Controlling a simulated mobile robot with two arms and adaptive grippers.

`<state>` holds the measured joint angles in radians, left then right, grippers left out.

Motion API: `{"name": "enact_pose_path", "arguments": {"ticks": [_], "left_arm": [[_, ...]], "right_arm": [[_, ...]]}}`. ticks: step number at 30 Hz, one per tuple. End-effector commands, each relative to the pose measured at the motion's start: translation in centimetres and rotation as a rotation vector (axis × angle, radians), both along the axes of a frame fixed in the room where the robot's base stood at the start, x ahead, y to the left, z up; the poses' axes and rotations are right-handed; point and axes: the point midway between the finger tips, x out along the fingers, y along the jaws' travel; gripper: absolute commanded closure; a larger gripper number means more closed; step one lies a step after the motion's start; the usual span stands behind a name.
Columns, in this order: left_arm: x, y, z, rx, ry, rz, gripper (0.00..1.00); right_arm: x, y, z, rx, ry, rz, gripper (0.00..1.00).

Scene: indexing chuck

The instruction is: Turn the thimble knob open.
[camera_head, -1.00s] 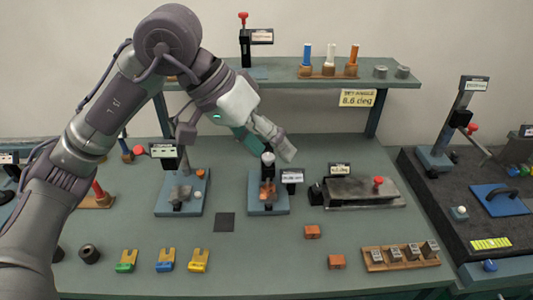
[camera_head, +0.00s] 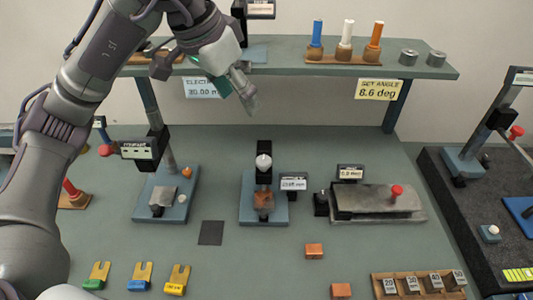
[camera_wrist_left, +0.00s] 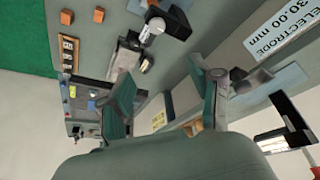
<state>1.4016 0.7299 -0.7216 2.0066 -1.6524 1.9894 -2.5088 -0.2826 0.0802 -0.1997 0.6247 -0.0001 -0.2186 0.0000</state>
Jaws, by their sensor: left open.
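A pale round knob (camera_head: 264,162), which I take as the thimble knob, tops the black upright of the middle fixture. That fixture stands on a blue-grey base (camera_head: 250,212) with a copper-coloured block (camera_head: 264,201) low in front. My left gripper (camera_head: 248,98) is open and empty, above and behind the knob and clear of it. In the left wrist view, the two fingers of the gripper (camera_wrist_left: 170,82) stand wide apart. A pale knob (camera_wrist_left: 152,31) on a black fixture shows beyond them. How far the knob is turned cannot be told. My right gripper is not in view.
A second fixture (camera_head: 165,205) stands left of the middle one, a grey plate with a red knob (camera_head: 397,191) to its right. The shelf (camera_head: 280,67) runs behind with a "SET ANGLE 8.6 deg" sign (camera_head: 379,89). Orange blocks (camera_head: 314,251) and a block rack (camera_head: 418,283) lie in front.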

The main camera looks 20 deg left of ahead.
Motion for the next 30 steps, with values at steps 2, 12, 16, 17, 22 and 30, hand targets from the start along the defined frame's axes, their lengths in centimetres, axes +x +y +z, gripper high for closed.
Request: {"name": "enact_pose_path", "arguments": {"ticks": [2,12,16,17,22,30], "left_arm": [[0.0,0.0,-1.8,0.000,-0.001,0.000,0.36],[0.0,0.0,-6.0,-0.001,0.000,0.000,0.36],[0.0,-0.1,-6.4,-0.001,0.000,0.000,0.36],[0.1,-0.1,-6.5,-0.001,0.000,0.000,0.36],[0.8,-0.5,-8.5,-0.001,0.006,-0.002,0.36],[2.6,-1.6,-13.8,-0.002,0.007,-0.002,0.36]], "right_arm": [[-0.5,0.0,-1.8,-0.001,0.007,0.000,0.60],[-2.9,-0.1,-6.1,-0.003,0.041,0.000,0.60],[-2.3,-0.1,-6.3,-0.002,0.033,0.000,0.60],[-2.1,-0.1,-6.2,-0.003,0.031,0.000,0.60],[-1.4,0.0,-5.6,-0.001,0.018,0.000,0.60],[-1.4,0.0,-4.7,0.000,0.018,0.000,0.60]]}}
